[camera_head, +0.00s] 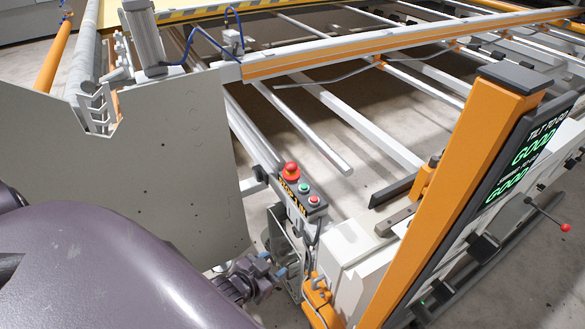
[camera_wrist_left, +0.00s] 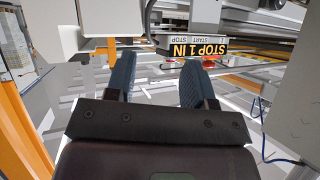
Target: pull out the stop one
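The red mushroom stop button (camera_head: 291,171) sits at the far end of a small control box (camera_head: 306,207) in the head view. A green button (camera_head: 303,188) and a smaller red button (camera_head: 313,200) are beside it. My right gripper is out of view.
A large grey side plate (camera_head: 185,160) stands left of the box. An orange post (camera_head: 465,180) with a display reading GOOD (camera_head: 525,150) rises on the right. A white cabinet (camera_head: 350,255) is just below the box. Long rails cross behind.

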